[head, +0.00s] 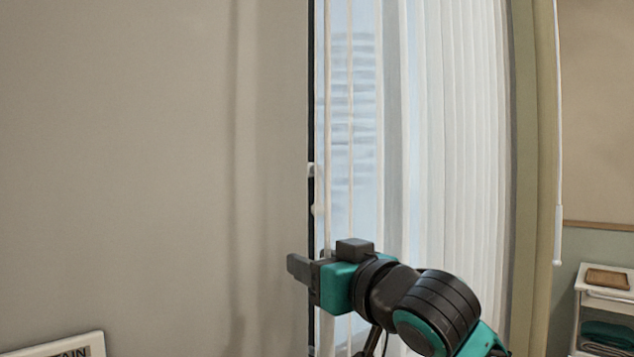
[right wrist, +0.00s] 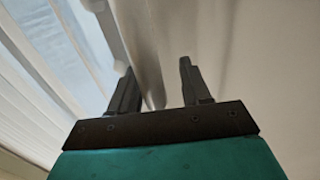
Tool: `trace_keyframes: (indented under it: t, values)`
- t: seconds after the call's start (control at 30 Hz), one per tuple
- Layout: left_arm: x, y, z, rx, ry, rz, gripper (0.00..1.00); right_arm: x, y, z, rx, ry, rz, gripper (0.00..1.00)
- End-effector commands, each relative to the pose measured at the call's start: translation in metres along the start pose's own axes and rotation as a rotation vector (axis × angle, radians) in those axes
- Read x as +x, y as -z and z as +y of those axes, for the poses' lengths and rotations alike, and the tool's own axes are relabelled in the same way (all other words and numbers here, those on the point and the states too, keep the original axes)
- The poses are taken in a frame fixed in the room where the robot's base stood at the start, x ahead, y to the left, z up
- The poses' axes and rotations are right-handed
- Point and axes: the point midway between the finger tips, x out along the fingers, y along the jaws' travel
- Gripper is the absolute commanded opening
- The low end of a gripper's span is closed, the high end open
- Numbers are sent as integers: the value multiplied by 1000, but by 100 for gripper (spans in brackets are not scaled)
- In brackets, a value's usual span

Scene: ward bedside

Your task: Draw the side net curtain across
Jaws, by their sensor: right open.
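The white net curtain (head: 460,130) hangs in upright pleats, gathered towards the right of the window (head: 352,120). Thinner white strips hang near the window's left edge. My right gripper (head: 300,268) is at that left edge, low in the head view, with its fingers pointing left towards the grey-beige wall. In the right wrist view its two fingers (right wrist: 157,88) are apart, with no curtain clearly held between them. Pale pleats (right wrist: 35,90) show to the left of the fingers there. My left gripper is out of view.
A dark upright edge (head: 311,120) with small white fittings borders the window. A yellow-green drape (head: 537,150) and a white wand (head: 558,225) hang at right. A white shelf trolley (head: 590,300) stands beyond. A lettered sign (head: 60,347) is at bottom left.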

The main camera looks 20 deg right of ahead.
Motion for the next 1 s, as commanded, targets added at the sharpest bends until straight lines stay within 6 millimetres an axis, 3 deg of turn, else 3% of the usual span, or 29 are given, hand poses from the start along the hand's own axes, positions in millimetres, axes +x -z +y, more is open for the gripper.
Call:
trace_keyframes:
  t: [0.5,0.7,1.0]
  values:
    - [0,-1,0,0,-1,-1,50,0,91,-1,1,2,2,47]
    - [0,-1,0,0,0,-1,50,0,109,-1,1,2,-1,47]
    - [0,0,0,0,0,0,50,0,114,-1,1,2,-2,47]
